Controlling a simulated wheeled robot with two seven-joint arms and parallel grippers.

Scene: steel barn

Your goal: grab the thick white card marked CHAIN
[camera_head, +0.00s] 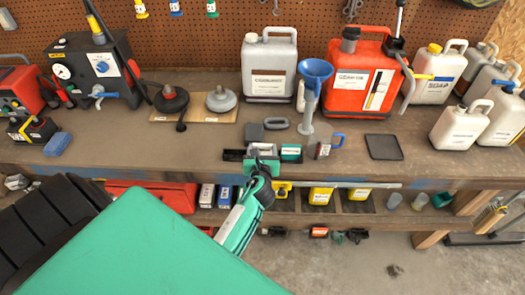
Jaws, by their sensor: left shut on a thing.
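My left gripper (262,166) reaches in over the front edge of the bench, with its green and black arm coming from the lower left. It is shut at a dark tray (233,155). A pale, thick card (263,149) shows at its fingertips, and the gripper is shut on it. Its marking is too small to read, so I cannot confirm the word CHAIN. The gripper hides its lower part. My right gripper is not in view.
Behind the tray lie a dark block (254,132) and a grey oval ring (276,123). A blue funnel (314,75), a mug (326,147) and a black mat (384,147) are to the right. Jugs, including a red can (350,95), line the back. Bare bench lies left of the tray.

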